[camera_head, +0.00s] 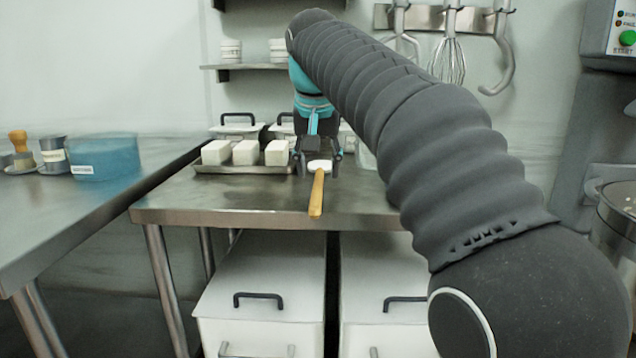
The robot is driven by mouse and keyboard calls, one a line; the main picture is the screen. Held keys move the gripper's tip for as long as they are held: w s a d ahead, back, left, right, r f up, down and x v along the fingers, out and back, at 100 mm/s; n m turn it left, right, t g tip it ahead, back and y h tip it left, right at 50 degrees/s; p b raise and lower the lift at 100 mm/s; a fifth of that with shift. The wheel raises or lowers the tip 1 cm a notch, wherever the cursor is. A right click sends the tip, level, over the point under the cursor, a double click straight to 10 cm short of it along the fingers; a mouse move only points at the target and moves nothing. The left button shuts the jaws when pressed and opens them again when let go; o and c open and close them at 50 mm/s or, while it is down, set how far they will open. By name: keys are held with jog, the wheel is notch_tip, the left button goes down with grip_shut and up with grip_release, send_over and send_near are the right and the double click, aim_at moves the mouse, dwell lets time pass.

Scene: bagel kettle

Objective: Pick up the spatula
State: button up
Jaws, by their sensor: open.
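The spatula (317,192) lies on the steel table (240,217), with its wooden handle pointing toward the table's front edge. Its pale head (320,166) is at the far end, near my gripper. My gripper (319,170) is open and points down over the head end of the spatula, with one finger to each side of it in the picture. I cannot tell how high the fingertips are above the table. The handle is fully in view and free. My arm covers the right part of the table.
A tray (243,170) with white blocks (245,152) stands just left of my gripper. Lidded containers (238,128) stand behind it. A blue tub (104,157) is on the left counter. Whisks and hooks hang from a wall rail (450,18). White bins (262,290) stand below the table.

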aim_at(318, 182)
jog(key=x, duration=0.3)
jog(key=shift+f+b, duration=0.1)
jog(key=shift+b, duration=0.2)
grip_shut()
